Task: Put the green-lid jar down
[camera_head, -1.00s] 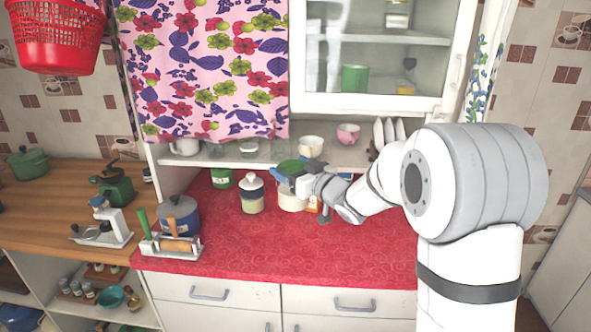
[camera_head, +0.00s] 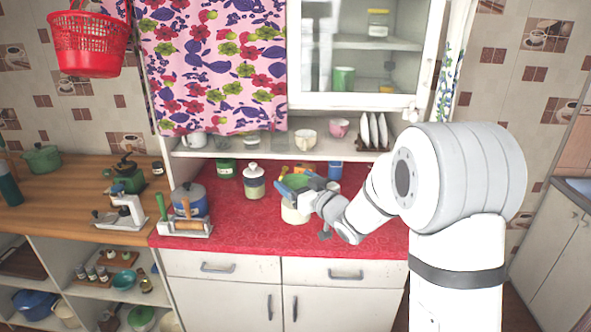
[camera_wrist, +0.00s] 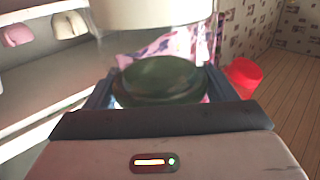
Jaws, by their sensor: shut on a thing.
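The green-lid jar has a green lid (camera_head: 296,181) and a pale cream body (camera_head: 294,214). My gripper (camera_head: 300,185) is shut on it at the lid, over the red counter (camera_head: 240,225). In the wrist view the green lid (camera_wrist: 160,80) sits between the two blue fingers, and the pale body (camera_wrist: 155,12) shows at the top edge. I cannot tell whether the jar's base touches the counter.
A white-lidded jar (camera_head: 253,182) stands left of the held jar. Behind are a green canister (camera_head: 226,168), a blue item (camera_head: 335,170) and orange items. The front counter is clear.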

